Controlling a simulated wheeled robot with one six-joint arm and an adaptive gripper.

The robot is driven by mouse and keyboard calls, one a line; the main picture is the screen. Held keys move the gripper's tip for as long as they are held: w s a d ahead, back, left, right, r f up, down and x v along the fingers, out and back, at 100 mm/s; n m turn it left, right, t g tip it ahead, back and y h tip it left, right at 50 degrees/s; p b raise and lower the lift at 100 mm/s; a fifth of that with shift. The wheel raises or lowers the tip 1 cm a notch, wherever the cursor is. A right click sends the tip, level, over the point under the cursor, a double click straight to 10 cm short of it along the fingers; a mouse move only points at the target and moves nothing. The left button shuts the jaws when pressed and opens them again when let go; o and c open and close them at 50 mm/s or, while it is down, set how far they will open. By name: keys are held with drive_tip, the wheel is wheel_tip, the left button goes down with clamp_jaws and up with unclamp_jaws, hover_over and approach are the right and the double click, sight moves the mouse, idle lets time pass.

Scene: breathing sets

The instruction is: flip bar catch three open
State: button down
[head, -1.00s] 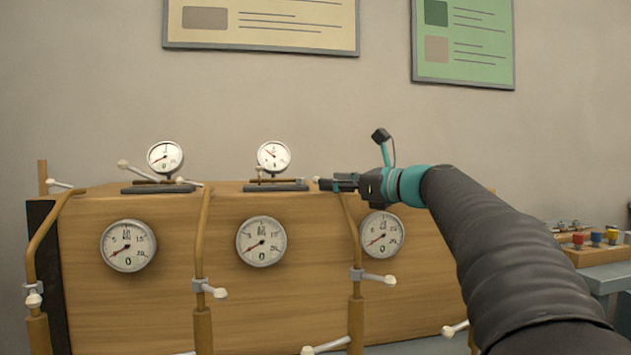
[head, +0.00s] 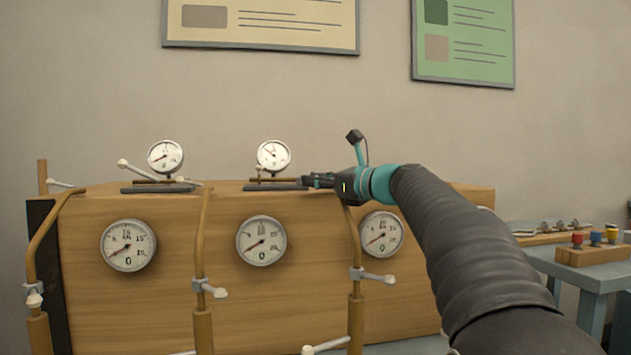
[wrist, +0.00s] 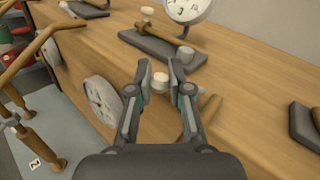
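My gripper (head: 308,181) is at the top of the wooden cabinet, just right of the second top gauge's dark base. In the wrist view my gripper (wrist: 160,76) has its two fingers apart. Ahead is a dark base (wrist: 160,47) with a brown bar (wrist: 160,32) and white knobs at both ends. That base also shows in the head view (head: 277,188). Which of these is bar catch three I cannot tell.
The wooden cabinet (head: 165,285) carries round gauges (head: 261,240) and bent brown pipes (head: 203,245) with white-knobbed levers (head: 215,291). Another dark base (wrist: 304,125) lies at right in the wrist view. A table with coloured pieces (head: 596,238) stands at right.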

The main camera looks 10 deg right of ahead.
drive_tip(key=p, duration=0.1)
drive_tip(key=n+g+y+p, duration=0.1)
drive_tip(key=shift+s+d+r+p, duration=0.1)
drive_tip(key=shift+d+r+p, duration=0.15)
drive_tip(key=shift+p, duration=0.05)
drive_tip(key=shift+s+d+f+n+g+y+p, duration=0.15)
drive_tip(key=shift+f+n+g+y+p, duration=0.1)
drive_tip(key=shift+n+g+y+p, duration=0.4)
drive_tip(key=c, duration=1.1)
unclamp_jaws()
drive_tip(key=shift+o, duration=0.2)
drive_tip(key=shift+s, duration=0.1)
drive_tip(key=v, duration=1.2)
